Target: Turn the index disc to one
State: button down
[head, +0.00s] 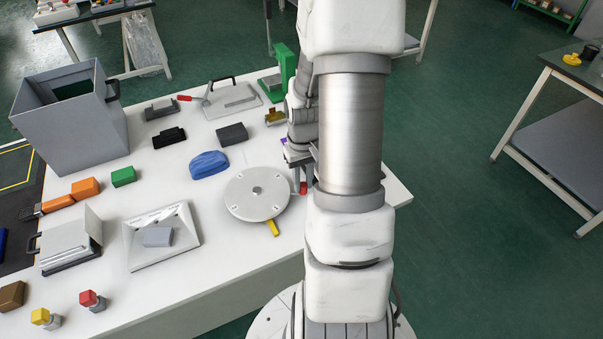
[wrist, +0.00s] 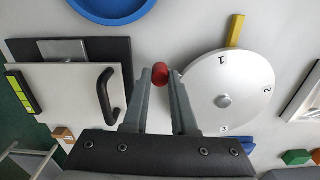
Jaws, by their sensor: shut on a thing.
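The index disc (head: 248,207) is a round white plate with a grey centre hub, lying on the table. In the wrist view the disc (wrist: 205,90) shows the numbers 1, 2 and 3. A yellow pointer (wrist: 235,32) sticks out past its rim, and it also shows in the head view (head: 273,228). The 1 lies near the pointer, slightly left of its line. A red knob (wrist: 160,73) is at the disc's left rim. My gripper (wrist: 161,76) is shut on this knob, its fingers on either side. In the head view the knob (head: 303,188) shows below my gripper (head: 301,176).
A blue lump (head: 209,163) and a dark grey block (head: 231,133) lie behind the disc. A white tilted panel (head: 137,231) stands left of it. In the wrist view a panel with a black handle (wrist: 105,93) is left of my fingers.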

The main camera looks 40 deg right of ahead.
jog(key=shift+s+a+m+b, duration=0.15)
jog(key=shift+s+a+m, duration=0.55)
jog(key=shift+m, duration=0.3)
jog(key=shift+s+a+m+b, duration=0.15)
jog(key=shift+s+a+m, duration=0.45)
jog(key=shift+a+m, duration=0.3)
jog(key=c, duration=0.7)
grip_release()
notch_tip(320, 180, up, 18)
jog(key=p, duration=0.3)
jog(key=shift+f+p, duration=0.25)
jog(key=shift+p, duration=0.05)
